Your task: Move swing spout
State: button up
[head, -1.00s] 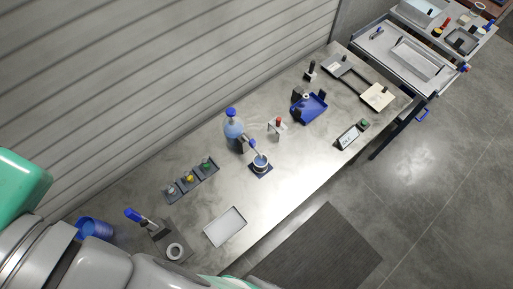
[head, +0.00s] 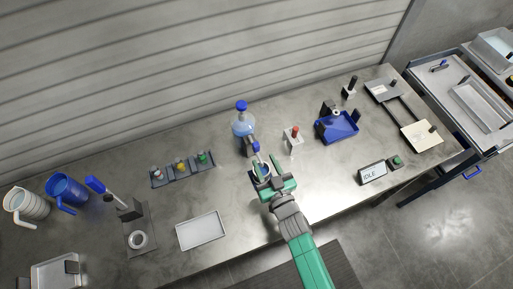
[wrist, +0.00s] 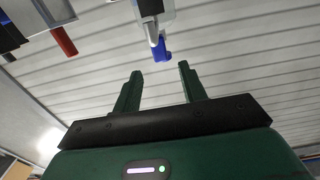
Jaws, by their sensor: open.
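A clear bottle of blue liquid with a blue cap (head: 242,122) stands near the wall in the head view. At its front a spout with a blue piece (head: 256,147) slopes down toward a small cup (head: 261,169). My green gripper (head: 268,178) is at the cup and just in front of the spout; it partly hides the cup. In the wrist view the two fingers of my gripper (wrist: 159,78) are apart with nothing between them. The blue spout piece (wrist: 163,50) shows beyond the fingertips, roughly between them, with a gap. Contact with the cup cannot be told.
A rack with coloured knobs (head: 182,168) is to the left and a white tray (head: 202,231) is at front left. A red-topped stand (head: 294,138) and a blue tray (head: 337,127) are to the right. The slatted wall (head: 150,60) is behind the bench.

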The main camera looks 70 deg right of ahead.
aim_at(257, 148)
jog(key=shift+f, duration=0.2)
jog(key=x, duration=0.7)
jog(key=shift+w+d+b, duration=0.25)
jog(key=shift+w+b, duration=0.1)
grip_shut()
